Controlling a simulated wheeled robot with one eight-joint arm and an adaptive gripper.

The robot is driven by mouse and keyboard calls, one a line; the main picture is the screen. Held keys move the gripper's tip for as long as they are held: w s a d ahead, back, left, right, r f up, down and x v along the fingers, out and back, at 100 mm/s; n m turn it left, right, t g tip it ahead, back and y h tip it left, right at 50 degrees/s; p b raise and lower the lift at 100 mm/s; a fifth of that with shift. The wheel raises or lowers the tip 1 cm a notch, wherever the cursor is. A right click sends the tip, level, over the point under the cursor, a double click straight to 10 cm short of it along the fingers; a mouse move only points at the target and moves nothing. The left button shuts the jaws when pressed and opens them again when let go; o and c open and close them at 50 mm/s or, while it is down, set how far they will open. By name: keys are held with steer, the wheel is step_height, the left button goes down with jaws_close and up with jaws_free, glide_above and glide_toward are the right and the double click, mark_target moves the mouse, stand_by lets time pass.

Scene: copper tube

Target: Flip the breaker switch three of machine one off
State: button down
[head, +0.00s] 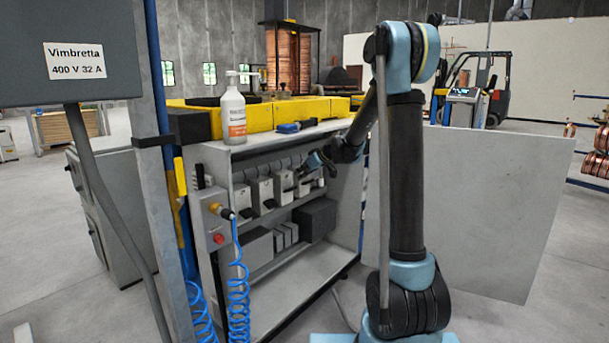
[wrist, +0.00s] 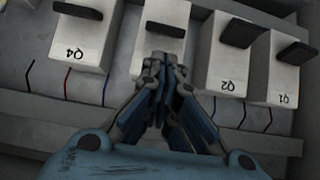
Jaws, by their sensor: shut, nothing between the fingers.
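In the wrist view several white breaker boxes stand in a row, each with a dark lever. From left they are Q4 (wrist: 80,45), an unlabelled-looking box (wrist: 152,45) whose label is hidden by my fingers, Q2 (wrist: 238,72) and Q1 (wrist: 283,75). The middle box lies between Q4 and Q2, where Q3 fits. Its dark lever (wrist: 166,29) is just beyond my fingertips. My gripper (wrist: 160,62) is shut and empty in front of this box; contact cannot be told. In the head view my gripper (head: 316,160) reaches into the cabinet beside the breakers (head: 263,192).
The breakers sit in an open grey cabinet (head: 290,317) with a shelf below. A grey panel (head: 480,200) stands at right.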

mark_target(291, 189)
steer(key=shift+x, duration=2.95)
steer(key=shift+s+a, duration=0.1)
steer(key=shift+a, duration=0.05)
